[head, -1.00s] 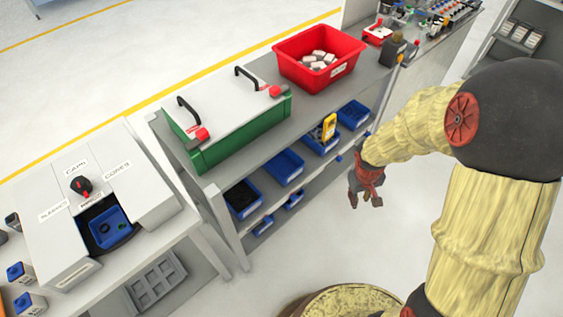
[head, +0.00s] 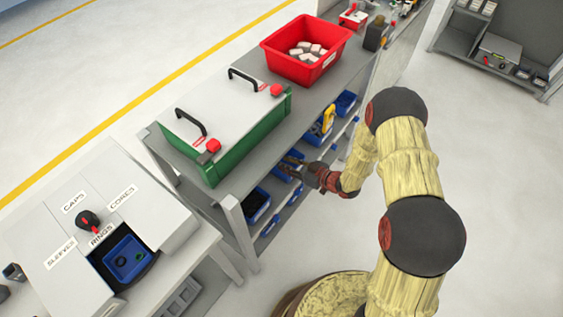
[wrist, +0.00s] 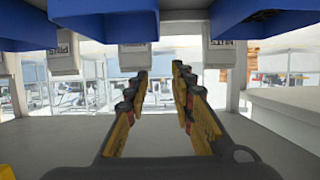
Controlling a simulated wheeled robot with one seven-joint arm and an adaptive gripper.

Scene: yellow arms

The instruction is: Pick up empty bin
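Several blue bins line the shelf under the workbench in the head view. One blue bin (head: 288,173) is partly covered by my gripper (head: 294,163), and I cannot tell for certain whether it is empty. Another bin (head: 257,204) to its left holds dark contents. A bin (head: 314,139) to its right has a yellow item in it. In the wrist view my gripper (wrist: 157,80) is open, with nothing between its fingers. Blue bins (wrist: 104,22) with white labels show along the top of that view, close to the fingers.
A green box (head: 240,135) with a light lid and a red bin (head: 310,65) of pale parts stand on the workbench above. A sorting machine (head: 95,235) stands at the left. Open floor lies to the right. A grey surface (wrist: 60,145) spreads below the fingers.

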